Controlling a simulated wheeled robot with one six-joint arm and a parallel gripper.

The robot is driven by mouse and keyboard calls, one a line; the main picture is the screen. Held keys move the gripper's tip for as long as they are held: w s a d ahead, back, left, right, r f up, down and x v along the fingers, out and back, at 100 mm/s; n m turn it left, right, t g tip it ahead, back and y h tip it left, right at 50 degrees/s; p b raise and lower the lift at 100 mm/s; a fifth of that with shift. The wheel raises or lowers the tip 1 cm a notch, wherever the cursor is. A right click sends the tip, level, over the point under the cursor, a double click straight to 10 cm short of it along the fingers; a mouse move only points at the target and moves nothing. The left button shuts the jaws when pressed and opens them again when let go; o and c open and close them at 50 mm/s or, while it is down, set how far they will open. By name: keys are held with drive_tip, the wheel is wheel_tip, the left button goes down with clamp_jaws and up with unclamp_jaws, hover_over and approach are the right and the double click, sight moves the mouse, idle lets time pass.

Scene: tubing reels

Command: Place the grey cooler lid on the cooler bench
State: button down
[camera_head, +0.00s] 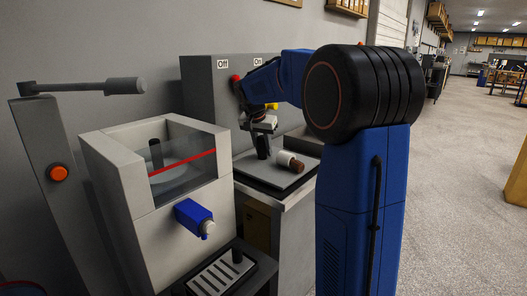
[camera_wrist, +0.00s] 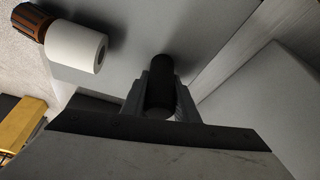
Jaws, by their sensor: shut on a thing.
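My gripper (camera_head: 263,138) is over the bench behind the white box. In the wrist view, my gripper (camera_wrist: 161,98) is shut on an upright black knob (camera_wrist: 160,72), which looks like the handle of the grey cooler lid. The knob also shows below the gripper in the head view (camera_head: 262,150). A flat light grey surface (camera_wrist: 135,35) lies under the knob. I cannot tell where the lid's plate ends and the bench top begins, or whether they touch. The bench (camera_head: 300,201) has a pale top with a dark rim.
A white cylinder with a brown ribbed end (camera_head: 289,161) lies close to the right of the knob. The white box (camera_head: 150,205) has a clear top and blue spout (camera_head: 193,216). A grey panel (camera_head: 205,85) marked Off and On stands behind. Open floor lies at right.

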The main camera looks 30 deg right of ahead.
drive_tip(key=shift+f, duration=0.45)
drive_tip(key=c, duration=1.4)
unclamp_jaws()
drive_tip(key=v, duration=1.2)
drive_tip(key=shift+d, duration=0.1)
drive_tip(key=s+a+f+n+y, duration=0.1)
drive_tip(key=s+a+f+n, duration=0.2)
drive_tip(key=s, duration=0.9)
drive_tip(key=s+a+f+n+t+y, duration=0.1)
drive_tip(key=s+a+f+n, duration=0.3)
drive_tip(key=s+a+f, duration=0.3)
drive_tip(key=s+a+f+n+t+y, duration=0.1)
drive_tip(key=s+a+f+n, duration=0.3)
drive_tip(key=s+f, duration=0.6)
drive_tip(key=shift+s+a+f+y, duration=0.1)
drive_tip(key=shift+s+a+y, duration=0.1)
drive_tip(key=shift+s, duration=1.25)
drive_tip(key=shift+s+a+f+y, duration=0.1)
drive_tip(key=shift+s+a, duration=0.1)
drive_tip(key=shift+s, duration=1.3)
drive_tip(key=shift+s+a+f+y, duration=0.1)
drive_tip(key=shift+s+a, duration=0.05)
drive_tip(key=shift+s, duration=1.3)
